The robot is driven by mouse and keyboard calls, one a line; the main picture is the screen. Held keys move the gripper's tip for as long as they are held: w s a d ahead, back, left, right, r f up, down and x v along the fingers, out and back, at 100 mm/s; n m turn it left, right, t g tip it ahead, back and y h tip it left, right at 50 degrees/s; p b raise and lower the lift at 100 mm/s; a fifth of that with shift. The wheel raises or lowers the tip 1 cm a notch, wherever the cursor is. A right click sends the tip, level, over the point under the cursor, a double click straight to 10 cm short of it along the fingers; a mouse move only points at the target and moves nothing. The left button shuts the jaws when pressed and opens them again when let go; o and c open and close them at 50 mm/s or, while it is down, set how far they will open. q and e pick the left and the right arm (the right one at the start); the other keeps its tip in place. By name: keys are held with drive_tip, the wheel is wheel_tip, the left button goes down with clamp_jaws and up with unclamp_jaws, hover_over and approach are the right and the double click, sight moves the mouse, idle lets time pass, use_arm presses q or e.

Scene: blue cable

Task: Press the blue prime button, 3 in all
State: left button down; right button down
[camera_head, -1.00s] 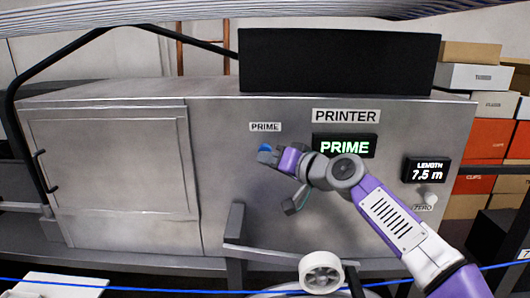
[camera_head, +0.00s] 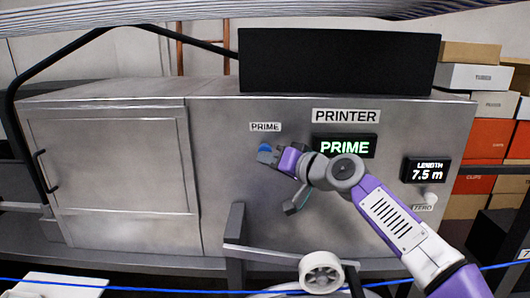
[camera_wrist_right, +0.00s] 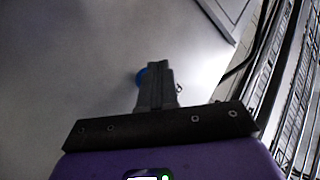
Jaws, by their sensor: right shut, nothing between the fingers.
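The blue prime button (camera_head: 264,147) is on the grey front of the printer (camera_head: 225,185), just below the PRIME label (camera_head: 265,127). My right gripper (camera_head: 265,156) is shut and empty, its fingertips at the button and covering its lower part. In the right wrist view, the button's blue edge (camera_wrist_right: 141,77) shows just left of the shut fingers (camera_wrist_right: 157,72). Whether the fingertips touch the button I cannot tell. The printer's display (camera_head: 344,146) reads PRIME in green. My left gripper is not in view.
A LENGTH display (camera_head: 427,171) reads 7.5 m, with a knob (camera_head: 430,199) above a ZERO label. A blue cable (camera_head: 150,289) runs across the front, near a white wheel (camera_head: 321,271). Stacked boxes (camera_head: 485,140) stand at the right.

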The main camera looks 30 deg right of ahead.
drive_tip(key=shift+w, duration=0.1)
drive_tip(key=shift+w+d, duration=0.2)
drive_tip(key=shift+w, duration=0.1)
drive_tip(key=shift+w+d+b, duration=0.3)
drive_tip(key=shift+w+d, duration=0.15)
drive_tip(key=shift+w, duration=0.2)
idle(1.1)
drive_tip(key=shift+s, duration=0.1)
drive_tip(key=shift+s+a, duration=0.6)
drive_tip(key=shift+s, duration=0.35)
drive_tip(key=s+a, duration=0.1)
drive_tip(key=s, duration=0.1)
drive_tip(key=s+a, duration=0.1)
drive_tip(key=s, duration=0.1)
drive_tip(key=shift+s+a, duration=0.1)
drive_tip(key=shift+a, duration=0.25)
